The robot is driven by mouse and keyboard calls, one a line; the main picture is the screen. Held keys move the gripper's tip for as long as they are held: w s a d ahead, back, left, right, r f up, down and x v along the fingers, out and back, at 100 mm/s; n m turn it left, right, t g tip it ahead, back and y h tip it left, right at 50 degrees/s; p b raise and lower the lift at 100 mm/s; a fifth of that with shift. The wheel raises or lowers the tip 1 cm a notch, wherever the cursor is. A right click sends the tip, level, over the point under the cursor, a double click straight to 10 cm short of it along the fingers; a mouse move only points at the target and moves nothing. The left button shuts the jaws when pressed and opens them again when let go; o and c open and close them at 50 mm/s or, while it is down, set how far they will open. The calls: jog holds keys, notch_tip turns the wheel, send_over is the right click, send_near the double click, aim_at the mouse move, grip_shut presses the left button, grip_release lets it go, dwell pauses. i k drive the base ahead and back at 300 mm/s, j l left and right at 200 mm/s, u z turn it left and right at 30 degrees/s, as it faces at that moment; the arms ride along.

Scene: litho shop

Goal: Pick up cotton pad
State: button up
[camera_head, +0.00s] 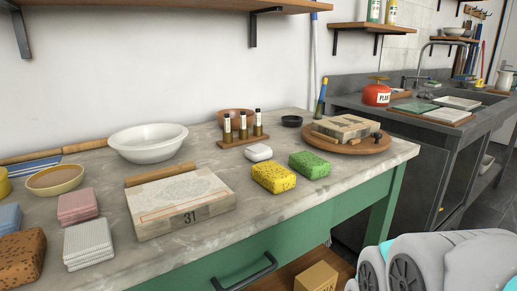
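No object is labelled as a cotton pad. A small rounded white piece (258,153) lies on the worktop near the middle, behind the yellow sponge, and could be it. A white ribbed, folded stack (88,243) at the front left and a pink ribbed stack (77,206) behind it also look like soft pads or cloths. I cannot tell which is the cotton pad. All three rest on the worktop. My gripper is not in view; only a grey part of my own body shows at the lower right.
The grey worktop (205,230) also holds a yellow sponge (274,177), a green sponge (310,165), a stone block (182,207) marked 31, a white bowl (147,143), a bottle rack (243,138) and a round wooden board (347,146). A sink counter stands at right.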

aim_at(256, 153)
jog(key=k+j+z, duration=0.15)
jog(key=j, duration=0.25)
jog(key=k+j+z, duration=0.15)
jog(key=j, duration=0.2)
jog(key=k+j+z, duration=0.15)
jog(key=j, duration=0.2)
jog(key=k+j+z, duration=0.15)
jog(key=j, duration=0.2)
jog(key=k, duration=0.05)
